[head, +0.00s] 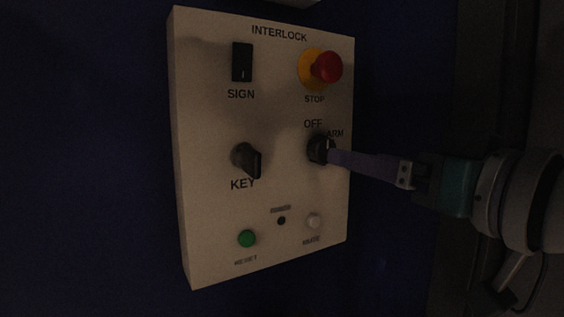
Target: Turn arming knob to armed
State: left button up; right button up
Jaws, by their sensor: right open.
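The arming knob (318,150) is a dark rotary knob on the right side of the pale INTERLOCK panel (210,218), with OFF printed above it and ARM to its upper right. My right gripper (332,155) comes in from the right, its purple fingers reaching the knob's right side. The fingers overlap the knob, hiding part of it, so I cannot tell its exact pointing direction or whether they touch it. The gripper is open. My left gripper is out of view.
The panel also carries a black SIGN switch (242,62), a red STOP button (327,67) on a yellow base, a black KEY knob (247,160), a green RESET button (247,238) and a whitish button (313,221). Dark blue wall (85,150) surrounds it.

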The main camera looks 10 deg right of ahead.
aim_at(320, 150)
jog(key=x, duration=0.7)
grip_shut()
dwell(0.5)
